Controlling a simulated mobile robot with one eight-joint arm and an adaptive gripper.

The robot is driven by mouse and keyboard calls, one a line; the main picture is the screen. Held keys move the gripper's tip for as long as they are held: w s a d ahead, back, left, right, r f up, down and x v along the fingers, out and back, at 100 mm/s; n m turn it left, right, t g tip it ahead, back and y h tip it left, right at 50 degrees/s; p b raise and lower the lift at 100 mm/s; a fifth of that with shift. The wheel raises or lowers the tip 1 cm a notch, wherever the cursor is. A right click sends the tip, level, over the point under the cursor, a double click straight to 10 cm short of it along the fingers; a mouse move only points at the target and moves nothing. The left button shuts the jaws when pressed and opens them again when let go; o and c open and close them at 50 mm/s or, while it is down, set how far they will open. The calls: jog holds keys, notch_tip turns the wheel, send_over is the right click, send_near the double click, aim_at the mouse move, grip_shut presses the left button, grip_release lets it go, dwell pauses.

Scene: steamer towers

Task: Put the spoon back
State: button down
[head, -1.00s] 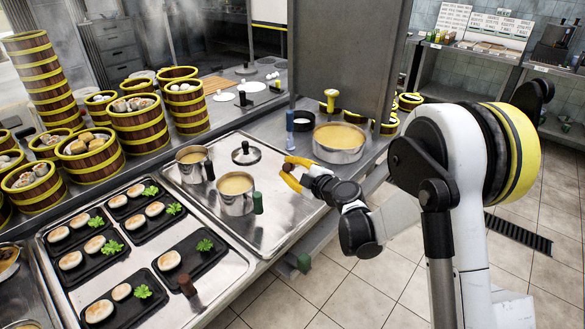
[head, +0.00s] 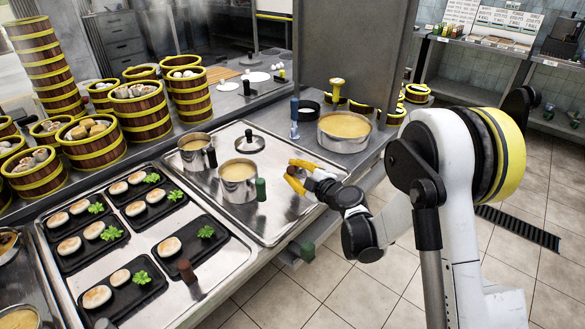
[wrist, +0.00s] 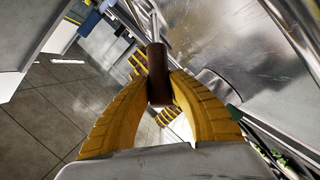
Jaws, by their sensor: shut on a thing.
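My gripper (head: 292,176) is shut on the brown handle (wrist: 157,76) of a utensil that I take to be the spoon. In the wrist view its thin metal shaft runs up from between the yellow fingers; its far end cannot be made out. In the head view the gripper is at the right edge of the metal counter tray, right of the small pot with the green handle (head: 238,180). A wide pan of yellow liquid (head: 345,127) stands behind it.
A second small pot (head: 195,151) and a lid (head: 249,142) are on the metal tray (head: 284,215). A blue-handled utensil (head: 294,110) stands beside the wide pan. Steamer towers (head: 140,112) crowd the left. Black plates of buns (head: 187,244) lie in front. Open floor (head: 330,290) is at right.

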jog(key=shift+f, duration=0.5)
dwell(0.5)
jog(key=c, duration=1.2)
grip_release()
jog(key=v, duration=1.2)
